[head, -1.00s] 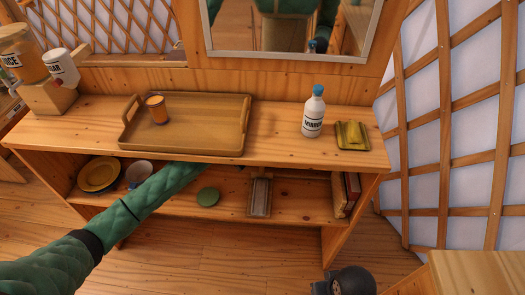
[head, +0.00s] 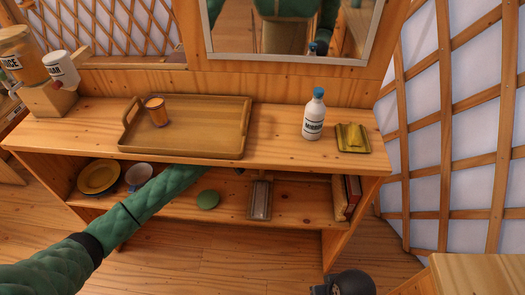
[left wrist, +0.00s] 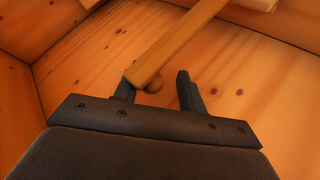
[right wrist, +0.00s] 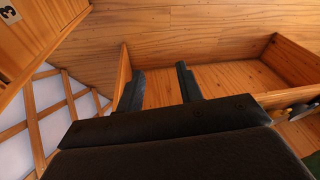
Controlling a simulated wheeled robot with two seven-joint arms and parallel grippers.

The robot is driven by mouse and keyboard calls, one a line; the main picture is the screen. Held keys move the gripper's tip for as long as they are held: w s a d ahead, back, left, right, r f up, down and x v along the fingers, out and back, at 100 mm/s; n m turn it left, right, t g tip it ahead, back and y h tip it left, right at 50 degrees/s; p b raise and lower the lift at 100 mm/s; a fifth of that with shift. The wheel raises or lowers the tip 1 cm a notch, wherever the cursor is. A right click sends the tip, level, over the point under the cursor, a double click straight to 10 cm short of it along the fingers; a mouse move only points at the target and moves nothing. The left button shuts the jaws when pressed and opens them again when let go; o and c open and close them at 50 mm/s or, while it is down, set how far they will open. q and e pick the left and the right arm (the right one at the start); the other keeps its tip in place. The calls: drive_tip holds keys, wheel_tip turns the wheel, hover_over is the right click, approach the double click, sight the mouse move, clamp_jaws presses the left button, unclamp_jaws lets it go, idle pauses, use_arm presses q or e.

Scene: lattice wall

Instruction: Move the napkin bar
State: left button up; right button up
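A yellow napkin holder (head: 352,138) with a raised piece across its middle sits at the right end of the tabletop; I cannot tell its bar apart clearly. My left arm reaches under the tabletop, so its gripper is hidden in the head view. In the left wrist view my left gripper (left wrist: 157,88) is open. A slim wooden bar (left wrist: 185,40) slants down to its left finger, with a small round knob (left wrist: 154,86) between the fingers. I cannot tell whether they touch. My right gripper (right wrist: 160,82) is open and empty, with a wooden compartment beyond it.
A white bottle (head: 314,114) stands left of the holder. A tray (head: 210,147) with an orange cup (head: 156,111) lies on the tabletop. The lower shelf holds a yellow plate (head: 99,178), a green disc (head: 208,199), a grey slab (head: 260,200) and books (head: 346,194).

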use_arm(q)
drive_tip(key=shift+r, duration=0.1)
drive_tip(key=s+a+b, duration=0.1)
drive_tip(key=s+a, duration=0.2)
drive_tip(key=a, duration=0.3)
drive_tip(key=s+a+r+b, duration=0.1)
drive_tip(key=s+a+b, duration=0.1)
drive_tip(key=s+a, duration=0.2)
drive_tip(key=shift+s+a+r, duration=0.25)
drive_tip(key=shift+a, duration=1)
use_arm(e)
drive_tip(key=w+a+f+t+y, duration=0.1)
drive_tip(key=w+a+f, duration=0.1)
drive_tip(key=a+f, duration=0.3)
drive_tip(key=shift+f+n, duration=0.2)
drive_tip(key=shift+n, duration=0.1)
drive_tip(key=shift+d, duration=0.2)
